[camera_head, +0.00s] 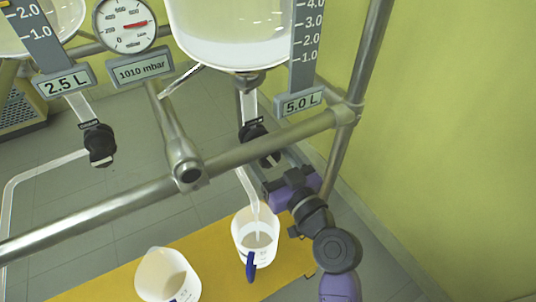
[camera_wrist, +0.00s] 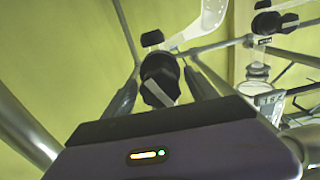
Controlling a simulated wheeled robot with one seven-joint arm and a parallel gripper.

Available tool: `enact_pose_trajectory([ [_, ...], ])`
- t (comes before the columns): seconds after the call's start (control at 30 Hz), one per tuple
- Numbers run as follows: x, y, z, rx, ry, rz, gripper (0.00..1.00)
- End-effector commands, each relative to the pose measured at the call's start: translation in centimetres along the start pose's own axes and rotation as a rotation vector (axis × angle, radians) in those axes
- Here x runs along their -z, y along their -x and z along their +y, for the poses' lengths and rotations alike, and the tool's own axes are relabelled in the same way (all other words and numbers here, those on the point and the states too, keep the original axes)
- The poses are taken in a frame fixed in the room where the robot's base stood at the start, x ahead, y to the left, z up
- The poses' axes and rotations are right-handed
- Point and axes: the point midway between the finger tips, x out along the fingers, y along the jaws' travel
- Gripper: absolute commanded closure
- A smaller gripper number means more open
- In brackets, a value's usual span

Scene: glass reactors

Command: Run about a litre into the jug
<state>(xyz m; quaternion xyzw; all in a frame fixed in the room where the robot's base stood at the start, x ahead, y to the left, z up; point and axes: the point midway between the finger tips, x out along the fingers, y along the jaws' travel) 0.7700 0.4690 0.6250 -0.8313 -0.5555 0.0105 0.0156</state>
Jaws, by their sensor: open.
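The glass vessel (camera_head: 232,30) labelled 5.0 L holds a pale liquid in its bottom. Below it is a black outlet valve (camera_head: 253,132) with a tube (camera_head: 247,186) leading down. A white jug (camera_head: 243,226) with a blue handle stands under the tube end. A pale stream appears to run into it, and some liquid shows inside. My gripper (camera_head: 268,160) is at the valve. In the wrist view the black valve knob (camera_wrist: 160,88) with its grey bar lies between the two open fingers of my gripper (camera_wrist: 162,72). Whether they touch it I cannot tell.
A second white jug (camera_head: 165,274) with pale liquid stands on the yellow surface (camera_head: 205,246) at lower left. A 2.5 L vessel with its valve (camera_head: 99,145) is at left. A metal rail (camera_head: 95,212) crosses in front.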

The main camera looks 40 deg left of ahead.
Motion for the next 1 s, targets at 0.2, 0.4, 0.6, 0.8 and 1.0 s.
enact_pose_trajectory([
  [0.2, 0.00, 0.03, 0.00, 0.000, -0.001, 0.000, 0.59],
  [0.4, -0.01, 0.04, -0.01, 0.000, -0.001, 0.000, 0.96],
  [0.6, 0.00, 0.05, -0.01, 0.000, -0.016, 0.000, 0.96],
  [0.8, 0.01, 0.06, -0.01, 0.000, -0.090, 0.000, 0.96],
  [1.0, 0.05, 0.06, -0.01, 0.000, -0.238, 0.000, 0.96],
])
